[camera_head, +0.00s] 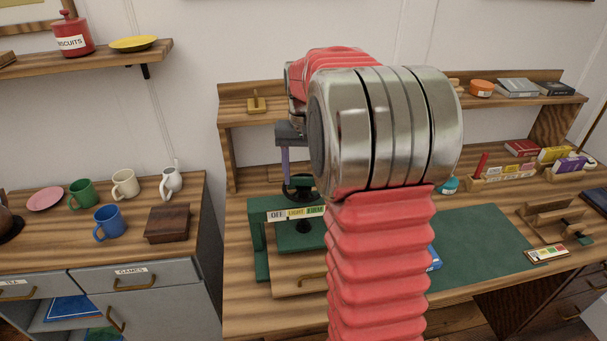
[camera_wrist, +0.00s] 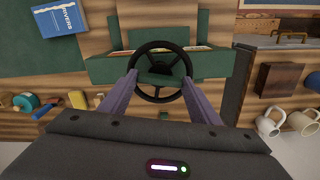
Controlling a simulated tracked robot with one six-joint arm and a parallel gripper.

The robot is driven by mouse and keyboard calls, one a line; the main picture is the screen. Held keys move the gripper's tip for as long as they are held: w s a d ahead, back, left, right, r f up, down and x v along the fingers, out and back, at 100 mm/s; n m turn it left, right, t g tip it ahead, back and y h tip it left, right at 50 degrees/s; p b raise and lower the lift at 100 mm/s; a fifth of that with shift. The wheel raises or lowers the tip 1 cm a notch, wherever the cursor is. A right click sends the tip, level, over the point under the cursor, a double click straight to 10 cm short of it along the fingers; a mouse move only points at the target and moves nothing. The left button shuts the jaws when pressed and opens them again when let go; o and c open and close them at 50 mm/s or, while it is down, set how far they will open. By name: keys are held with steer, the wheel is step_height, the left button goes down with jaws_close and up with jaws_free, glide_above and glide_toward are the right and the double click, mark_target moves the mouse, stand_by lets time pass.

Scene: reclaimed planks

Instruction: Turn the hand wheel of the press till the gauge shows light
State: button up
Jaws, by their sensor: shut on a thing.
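The press is a green frame (camera_head: 261,240) on the desk at the left, partly hidden behind my arm. Its black hand wheel (camera_head: 298,184) sits on top, and it shows from above in the wrist view (camera_wrist: 160,77). My gripper (camera_wrist: 160,82) points down with its two purple fingers on opposite sides of the wheel rim, shut on the wheel. The gauge (camera_head: 294,214) is a strip on the press front with fields reading OFF, LIGHT and a green one at the right. I cannot make out where its pointer stands.
A blue book (camera_wrist: 59,18) lies near the press. A green mat (camera_head: 474,245) covers the desk's middle right. Mugs, such as a blue one (camera_head: 108,223), and a wooden box (camera_head: 168,223) stand on the left cabinet. A shelf (camera_head: 240,117) runs behind the press.

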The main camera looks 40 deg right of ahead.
mark_target(303, 178)
steer(key=m, duration=0.4)
steer(key=shift+m, duration=0.3)
stand_by(0.4)
steer(key=o, duration=1)
steer(key=shift+o, duration=0.2)
step_height(303, 178, up, 14)
steer(key=shift+f, duration=0.15)
stand_by(0.4)
